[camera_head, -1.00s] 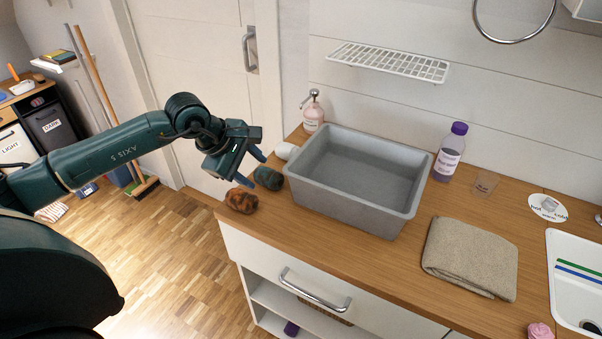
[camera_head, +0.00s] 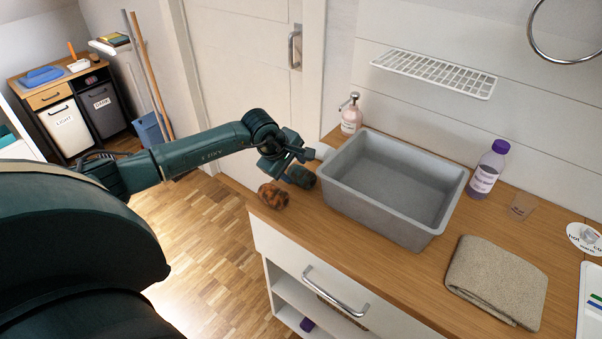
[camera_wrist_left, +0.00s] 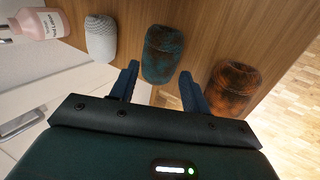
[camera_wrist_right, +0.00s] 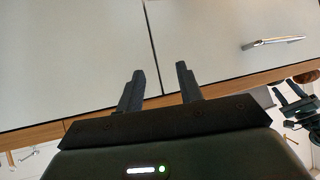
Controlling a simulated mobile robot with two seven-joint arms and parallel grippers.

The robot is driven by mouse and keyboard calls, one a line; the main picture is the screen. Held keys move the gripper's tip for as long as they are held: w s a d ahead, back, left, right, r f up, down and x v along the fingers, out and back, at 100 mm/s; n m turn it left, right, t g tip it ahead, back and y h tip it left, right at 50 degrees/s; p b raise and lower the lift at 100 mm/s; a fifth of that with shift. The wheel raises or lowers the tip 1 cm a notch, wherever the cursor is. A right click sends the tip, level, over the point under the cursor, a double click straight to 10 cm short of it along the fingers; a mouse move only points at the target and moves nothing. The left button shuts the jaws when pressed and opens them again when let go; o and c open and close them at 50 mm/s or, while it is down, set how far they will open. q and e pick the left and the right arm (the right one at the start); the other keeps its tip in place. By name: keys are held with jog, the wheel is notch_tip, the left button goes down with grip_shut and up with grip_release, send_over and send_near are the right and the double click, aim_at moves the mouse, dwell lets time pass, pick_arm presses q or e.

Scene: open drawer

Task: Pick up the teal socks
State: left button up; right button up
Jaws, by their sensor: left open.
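The teal socks (camera_head: 302,177) are a dark, speckled rolled bundle on the wooden counter, left of the grey basin. They also show in the left wrist view (camera_wrist_left: 163,50), upright between the fingertips' directions. My left gripper (camera_head: 299,164) is open, close to the teal socks and partly covering them in the head view. In the left wrist view its fingertips (camera_wrist_left: 159,71) point at the bundle's near end, one to either side. Whether they touch it I cannot tell. My right gripper (camera_wrist_right: 160,69) is open and empty, facing pale cabinet fronts.
An orange-brown sock bundle (camera_head: 273,195) lies close left of the teal one. A pale bundle (camera_wrist_left: 101,38) lies on its other side. The grey basin (camera_head: 345,205), pink soap bottle (camera_head: 351,117) and beige towel (camera_head: 495,280) are also on the counter.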

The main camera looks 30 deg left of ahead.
aim_at(296, 170)
pick_arm(q)
jog(key=shift+x, duration=1.4)
jog(key=shift+c, duration=0.4)
jog(key=c, duration=0.6)
jog(key=shift+o, duration=0.2)
jog(key=shift+r+b, duration=0.8)
jog(key=shift+r, duration=4.3)
